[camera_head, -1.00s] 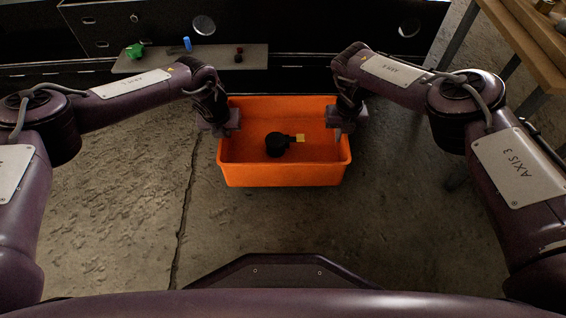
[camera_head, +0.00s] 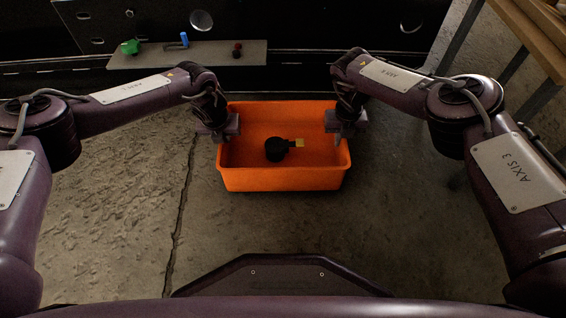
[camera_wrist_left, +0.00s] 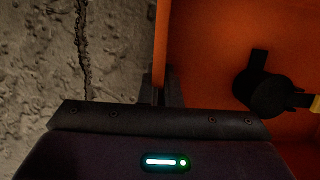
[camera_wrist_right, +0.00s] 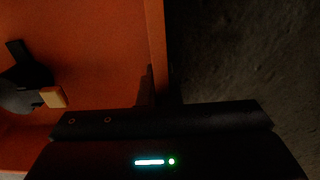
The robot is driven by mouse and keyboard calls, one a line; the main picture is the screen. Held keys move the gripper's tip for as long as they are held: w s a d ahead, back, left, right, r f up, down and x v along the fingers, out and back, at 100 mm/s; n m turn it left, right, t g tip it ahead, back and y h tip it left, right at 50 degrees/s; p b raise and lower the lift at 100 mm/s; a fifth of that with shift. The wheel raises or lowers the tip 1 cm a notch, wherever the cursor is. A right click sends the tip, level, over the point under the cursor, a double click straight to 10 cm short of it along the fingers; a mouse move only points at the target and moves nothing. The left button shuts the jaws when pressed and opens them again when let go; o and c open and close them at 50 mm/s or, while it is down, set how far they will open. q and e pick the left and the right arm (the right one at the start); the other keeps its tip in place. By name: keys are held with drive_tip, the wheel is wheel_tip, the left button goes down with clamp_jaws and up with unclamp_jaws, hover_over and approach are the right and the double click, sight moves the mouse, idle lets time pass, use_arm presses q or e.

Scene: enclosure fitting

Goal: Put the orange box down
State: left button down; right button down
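The orange box (camera_head: 283,179) is an open tray held level between my two grippers, above the floor as far as I can tell. My left gripper (camera_head: 222,132) is shut on its left wall, and that wall (camera_wrist_left: 161,45) runs between the fingers in the left wrist view. My right gripper (camera_head: 342,130) is shut on its right wall, and that wall (camera_wrist_right: 156,45) shows between the fingers in the right wrist view. A round black part (camera_head: 276,149) with a yellow tip (camera_head: 299,143) lies inside the box.
A grey shelf (camera_head: 190,56) on the black cabinet at the back carries a green part (camera_head: 130,47), a blue part (camera_head: 184,40) and a dark red part (camera_head: 237,50). A wooden table (camera_head: 535,40) stands at the right. Bare concrete floor (camera_head: 120,220) lies around the box.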

use_arm(q)
drive_tip(key=shift+a+f+b, duration=0.15)
drive_tip(key=shift+f+b, duration=0.3)
drive_tip(key=shift+f, duration=0.2)
use_arm(e)
drive_tip(key=shift+d+f, duration=0.1)
drive_tip(key=shift+f, duration=0.45)
use_arm(q)
drive_tip(key=c, duration=1.6)
unclamp_jaws()
drive_tip(key=shift+c, duration=0.2)
use_arm(e)
drive_tip(key=c, duration=1.6)
unclamp_jaws()
drive_tip(key=shift+c, duration=0.2)
use_arm(q)
drive_tip(key=shift+r, duration=0.1)
drive_tip(key=v, duration=1.1)
drive_tip(key=shift+s+r, duration=0.15)
drive_tip(key=shift+r, duration=0.25)
use_arm(e)
drive_tip(key=shift+r, duration=0.2)
wheel_tip(320, 180, up, 12)
drive_tip(key=shift+f, duration=0.15)
